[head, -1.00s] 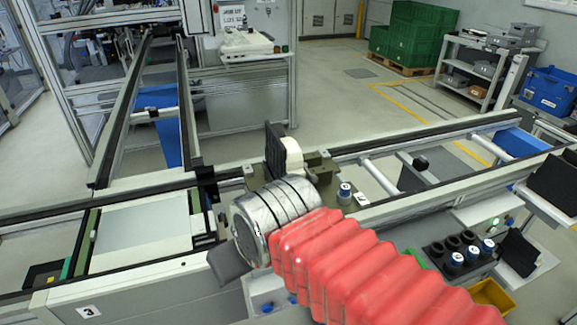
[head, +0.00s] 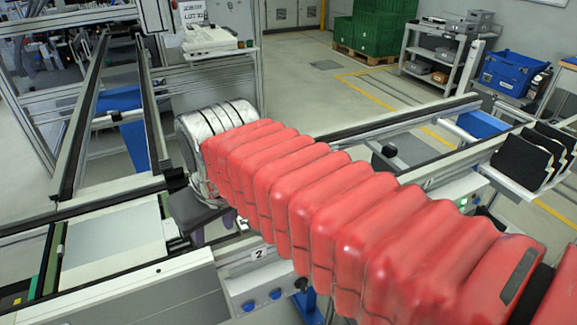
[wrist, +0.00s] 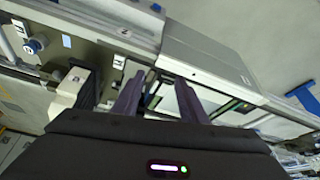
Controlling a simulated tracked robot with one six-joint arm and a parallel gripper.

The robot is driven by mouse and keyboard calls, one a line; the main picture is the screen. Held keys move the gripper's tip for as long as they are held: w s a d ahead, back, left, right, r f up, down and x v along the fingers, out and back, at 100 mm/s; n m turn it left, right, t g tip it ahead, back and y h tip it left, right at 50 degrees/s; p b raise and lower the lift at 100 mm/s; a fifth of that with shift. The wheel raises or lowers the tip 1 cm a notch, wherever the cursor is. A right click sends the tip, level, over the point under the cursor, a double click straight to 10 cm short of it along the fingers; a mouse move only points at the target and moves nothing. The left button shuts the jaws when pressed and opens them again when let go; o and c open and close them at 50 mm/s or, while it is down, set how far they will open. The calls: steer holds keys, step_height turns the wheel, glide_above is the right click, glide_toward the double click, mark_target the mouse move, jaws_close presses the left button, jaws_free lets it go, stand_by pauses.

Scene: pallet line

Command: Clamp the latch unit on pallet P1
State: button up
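In the wrist view, an olive-grey pallet (wrist: 58,52) lies at the left on the conveyor, with a blue-topped knob (wrist: 33,45) on it. A white block with a black plate (wrist: 70,88), probably the latch unit, stands near its edge, partly hidden by my gripper body. In the head view my red-sleeved arm hides the pallet and the latch unit; the dark end of my gripper (head: 196,215) shows at the left. I see no P1 marking.
A pale plate (head: 115,238) lies on the conveyor left of my gripper. Conveyor rails (head: 400,125) run to the right. A tray with black pads (head: 525,160) stands at the right. A label 2 (head: 258,253) is on the conveyor front.

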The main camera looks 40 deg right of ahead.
steer(key=w+d+r+g, duration=0.1)
steer(key=w+d+r, duration=0.1)
steer(key=w+d, duration=0.2)
steer(key=w+d+r+g+y, duration=0.1)
steer(key=w+d, duration=0.3)
steer(key=d, duration=0.6)
steer(key=w+d+r+g, duration=0.1)
steer(key=w+d+r, duration=0.2)
steer(key=d, duration=0.5)
steer(key=shift+w+r+m+g+y, duration=0.15)
steer(key=shift+w+m+g+y, duration=0.15)
steer(key=shift+w+m+g, duration=0.15)
steer(key=d+f+y, duration=0.1)
steer(key=d, duration=0.8)
steer(key=shift+d+f, duration=0.15)
steer(key=shift+d, duration=0.05)
steer(key=shift+w+g, duration=0.1)
steer(key=shift+g, duration=0.15)
steer(key=a+f, duration=0.1)
steer(key=f, duration=0.8)
steer(key=a+f, duration=0.1)
steer(key=f, duration=0.3)
steer(key=shift+w+a+f, duration=0.1)
steer(key=shift+a+f, duration=0.2)
steer(key=shift+a, duration=0.05)
steer(key=shift+c, duration=0.4)
